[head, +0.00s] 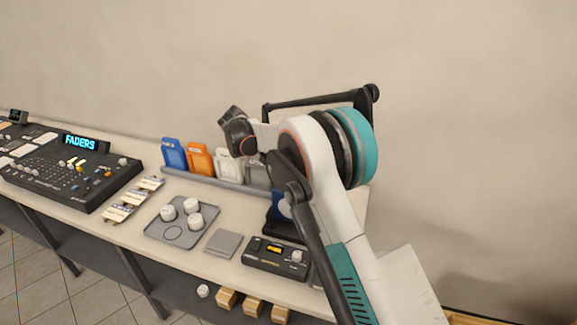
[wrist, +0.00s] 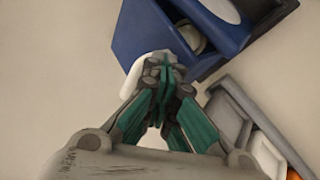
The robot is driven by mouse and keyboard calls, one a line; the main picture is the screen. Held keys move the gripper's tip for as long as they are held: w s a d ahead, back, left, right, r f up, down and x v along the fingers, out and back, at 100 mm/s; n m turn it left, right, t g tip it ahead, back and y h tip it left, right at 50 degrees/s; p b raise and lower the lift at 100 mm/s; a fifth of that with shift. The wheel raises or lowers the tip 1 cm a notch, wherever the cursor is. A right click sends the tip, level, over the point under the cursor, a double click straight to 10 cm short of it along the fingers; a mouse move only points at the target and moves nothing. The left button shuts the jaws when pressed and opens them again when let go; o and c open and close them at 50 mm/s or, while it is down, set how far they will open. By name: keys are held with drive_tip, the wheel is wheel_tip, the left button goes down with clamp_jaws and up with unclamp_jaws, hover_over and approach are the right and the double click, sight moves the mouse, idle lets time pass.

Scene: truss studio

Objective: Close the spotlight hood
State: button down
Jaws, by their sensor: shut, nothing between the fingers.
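The blue spotlight (wrist: 217,40) is at the top of the wrist view, with a round pale lens and a dark inside showing. A flat blue panel (wrist: 147,42), apparently its hood, stands at an angle on the left side of the opening, so the hood looks open. In the head view a blue part of the spotlight (head: 277,207) shows on the bench, mostly hidden behind my arm. My gripper (wrist: 165,68) is shut and empty, its tips close to the lower edge of the blue parts. A white curved piece (wrist: 133,78) lies beside the tips. Contact cannot be told.
A grey tray (head: 172,233) with white knobs, a grey pad (head: 223,244) and a small control box (head: 275,258) lie in front. A fader console (head: 70,170) is at left.

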drive_tip(key=w+a+f+b, duration=0.1)
drive_tip(key=a+f+b, duration=0.1)
drive_tip(key=a+f, duration=0.2)
drive_tip(key=shift+w+a+f, duration=0.15)
drive_tip(key=shift+w+f, duration=0.15)
drive_tip(key=shift+f, duration=0.35)
drive_tip(key=shift+f, duration=0.1)
